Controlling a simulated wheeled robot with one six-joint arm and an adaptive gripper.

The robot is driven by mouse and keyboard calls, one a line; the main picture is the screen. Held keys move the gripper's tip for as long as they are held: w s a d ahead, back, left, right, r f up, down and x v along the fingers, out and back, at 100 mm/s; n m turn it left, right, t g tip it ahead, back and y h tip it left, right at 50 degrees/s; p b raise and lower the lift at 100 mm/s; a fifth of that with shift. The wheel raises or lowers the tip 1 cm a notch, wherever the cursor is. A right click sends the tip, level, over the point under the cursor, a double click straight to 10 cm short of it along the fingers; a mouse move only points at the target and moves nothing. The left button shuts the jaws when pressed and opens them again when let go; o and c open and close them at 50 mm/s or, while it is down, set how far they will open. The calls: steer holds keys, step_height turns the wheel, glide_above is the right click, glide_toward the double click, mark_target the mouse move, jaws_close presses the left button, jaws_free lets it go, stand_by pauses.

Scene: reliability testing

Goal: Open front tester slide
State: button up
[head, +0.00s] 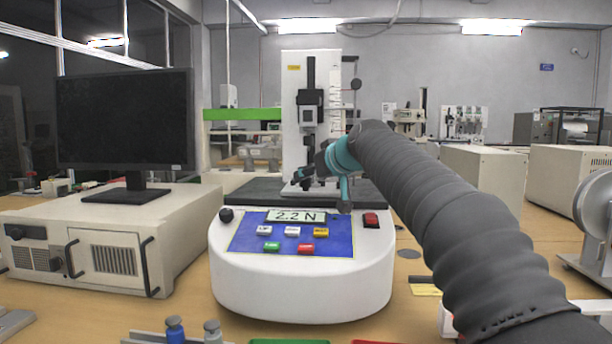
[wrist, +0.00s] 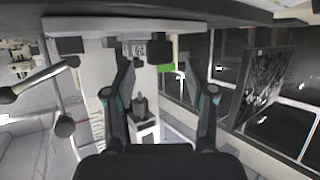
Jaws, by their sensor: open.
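The front tester (head: 300,290) stands on the bench in the middle of the head view, with a round white base, a blue button panel (head: 290,240) and a display reading "2.2 N". Its pale upright column (head: 291,85) carries a dark slide (head: 310,97) on a vertical rail, with a scale beside it. My gripper (head: 318,174) is in front of the column's lower part, below the slide. In the wrist view my gripper (wrist: 166,72) has its fingers spread with nothing held. A small dark fitting (wrist: 140,104) on a white block shows between them; contact with it is not visible.
A black monitor (head: 125,118) stands on a beige instrument box (head: 110,250) at the left. More beige boxes (head: 485,178) stand at the right. A grey round device (head: 597,210) is at the far right edge. Small coloured items lie along the front edge.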

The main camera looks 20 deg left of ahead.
steer(key=shift+p+x, duration=0.3)
steer(key=shift+x, duration=1.55)
jaws_close()
